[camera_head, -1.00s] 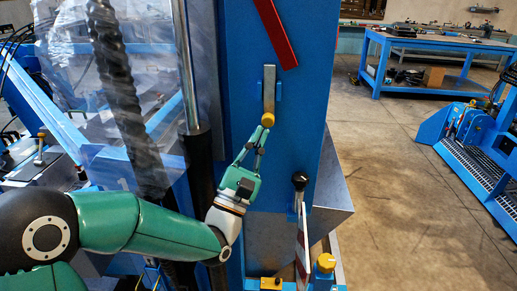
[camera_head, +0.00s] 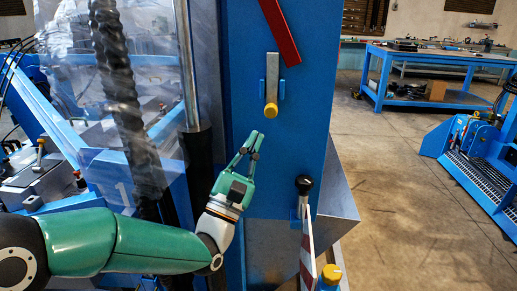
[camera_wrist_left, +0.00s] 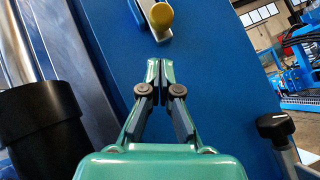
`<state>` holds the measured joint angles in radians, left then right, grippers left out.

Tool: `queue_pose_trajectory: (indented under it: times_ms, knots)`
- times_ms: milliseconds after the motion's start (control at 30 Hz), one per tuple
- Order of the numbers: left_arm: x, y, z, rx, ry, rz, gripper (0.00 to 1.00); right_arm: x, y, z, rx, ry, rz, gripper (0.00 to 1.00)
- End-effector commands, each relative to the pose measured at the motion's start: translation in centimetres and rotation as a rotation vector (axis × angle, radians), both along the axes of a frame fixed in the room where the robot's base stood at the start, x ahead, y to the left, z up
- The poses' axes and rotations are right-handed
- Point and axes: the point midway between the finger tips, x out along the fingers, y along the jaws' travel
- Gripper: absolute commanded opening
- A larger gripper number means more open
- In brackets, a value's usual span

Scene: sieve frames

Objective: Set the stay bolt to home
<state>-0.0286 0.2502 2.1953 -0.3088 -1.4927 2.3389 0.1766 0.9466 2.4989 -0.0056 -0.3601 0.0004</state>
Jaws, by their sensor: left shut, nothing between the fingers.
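The stay bolt appears to be the upright steel bar (camera_head: 272,72) with a yellow knob (camera_head: 271,110) at its lower end. It sits between two small blue guides on the blue column. The bolt's lower part and yellow knob (camera_wrist_left: 160,15) also show at the top of the left wrist view. My left gripper (camera_head: 254,140) is below the knob and slightly left, apart from it, pointing up. Its fingers (camera_wrist_left: 159,68) are together and hold nothing. My right gripper is not in view.
A red bar (camera_head: 279,30) slants above the bolt. A black-knobbed lever (camera_head: 304,184) and a yellow-capped post (camera_head: 331,274) stand lower right. A clear sheet (camera_head: 120,90) and a dark screw are left. A blue workbench (camera_head: 440,58) stands behind at the right.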

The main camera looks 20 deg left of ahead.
Motion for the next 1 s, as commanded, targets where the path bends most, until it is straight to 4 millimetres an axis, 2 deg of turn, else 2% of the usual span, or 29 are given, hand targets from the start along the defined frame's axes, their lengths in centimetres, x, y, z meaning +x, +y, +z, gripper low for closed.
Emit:
queue_pose_trajectory:
  times_ms: [33, 200, 433, 633, 1000]
  knots:
    - [0.0, 0.3, -1.5, 0.000, -0.001, 0.001, 0.00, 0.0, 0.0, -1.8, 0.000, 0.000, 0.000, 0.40]
    - [-3.3, 0.7, -3.8, 0.000, 0.006, -0.002, 0.00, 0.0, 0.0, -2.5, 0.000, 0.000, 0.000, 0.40]
    - [-6.4, 1.1, -6.2, 0.000, 0.005, -0.004, 0.00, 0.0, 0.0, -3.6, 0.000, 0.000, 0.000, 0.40]
    - [-7.5, 1.2, -6.9, 0.000, 0.003, -0.006, 0.00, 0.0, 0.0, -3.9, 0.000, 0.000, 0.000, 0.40]
    - [-7.5, 1.1, -6.9, 0.000, 0.004, -0.007, 0.00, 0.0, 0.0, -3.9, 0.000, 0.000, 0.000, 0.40]
